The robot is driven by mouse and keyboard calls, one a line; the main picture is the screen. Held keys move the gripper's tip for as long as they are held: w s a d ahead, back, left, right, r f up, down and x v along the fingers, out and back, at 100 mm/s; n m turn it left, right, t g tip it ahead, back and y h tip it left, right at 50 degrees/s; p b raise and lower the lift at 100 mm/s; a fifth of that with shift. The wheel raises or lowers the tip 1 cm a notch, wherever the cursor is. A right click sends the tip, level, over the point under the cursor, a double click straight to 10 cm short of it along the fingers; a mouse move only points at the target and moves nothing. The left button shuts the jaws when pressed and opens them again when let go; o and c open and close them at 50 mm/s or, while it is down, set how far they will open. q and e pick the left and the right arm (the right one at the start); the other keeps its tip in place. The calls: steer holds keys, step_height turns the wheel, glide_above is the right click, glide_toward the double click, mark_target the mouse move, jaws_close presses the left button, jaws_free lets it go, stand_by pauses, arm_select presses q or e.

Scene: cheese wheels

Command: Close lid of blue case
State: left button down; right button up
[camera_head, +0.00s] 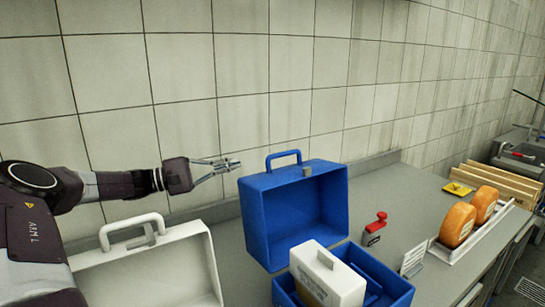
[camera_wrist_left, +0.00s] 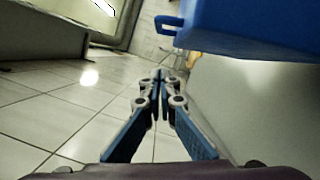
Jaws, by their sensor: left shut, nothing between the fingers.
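The blue case stands open on the grey counter, its lid (camera_head: 300,215) raised upright with a handle on top and a small grey latch. Its lower half (camera_head: 395,290) holds a white box (camera_head: 325,275). My left gripper (camera_head: 236,162) is shut and empty, up to the left of the lid's top edge, near the tiled wall and apart from the lid. In the left wrist view the gripper's fingertips (camera_wrist_left: 160,78) meet, and the blue lid (camera_wrist_left: 245,30) shows at upper right with its handle to the left. My right gripper is not in view.
An open white case (camera_head: 150,275) stands left of the blue one. Right of it are a red-handled stamp (camera_head: 376,228), a small white sign (camera_head: 413,258), orange cheese wheels (camera_head: 458,225) on a white tray, and wooden boards (camera_head: 500,185). The tiled wall (camera_head: 240,60) runs behind.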

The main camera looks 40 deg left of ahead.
mark_target(269, 157)
arm_select(q)
steer(key=shift+w+d+r+b, duration=0.15)
steer(key=shift+w+d+r, duration=0.25)
steer(key=shift+w+d, duration=0.85)
steer(key=shift+w+d+r+b, duration=0.15)
steer(key=shift+w+d+r, duration=0.25)
steer(key=shift+w+d, duration=0.8)
steer(key=shift+w+d+r+b, duration=0.15)
steer(key=shift+w+d+r, duration=0.25)
steer(key=shift+w+d, duration=0.85)
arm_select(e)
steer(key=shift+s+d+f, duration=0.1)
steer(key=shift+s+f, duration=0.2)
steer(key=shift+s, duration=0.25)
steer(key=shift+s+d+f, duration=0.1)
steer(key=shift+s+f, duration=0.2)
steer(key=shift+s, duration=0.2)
arm_select(q)
steer(key=shift+s+d, duration=0.3)
steer(key=shift+s, duration=0.05)
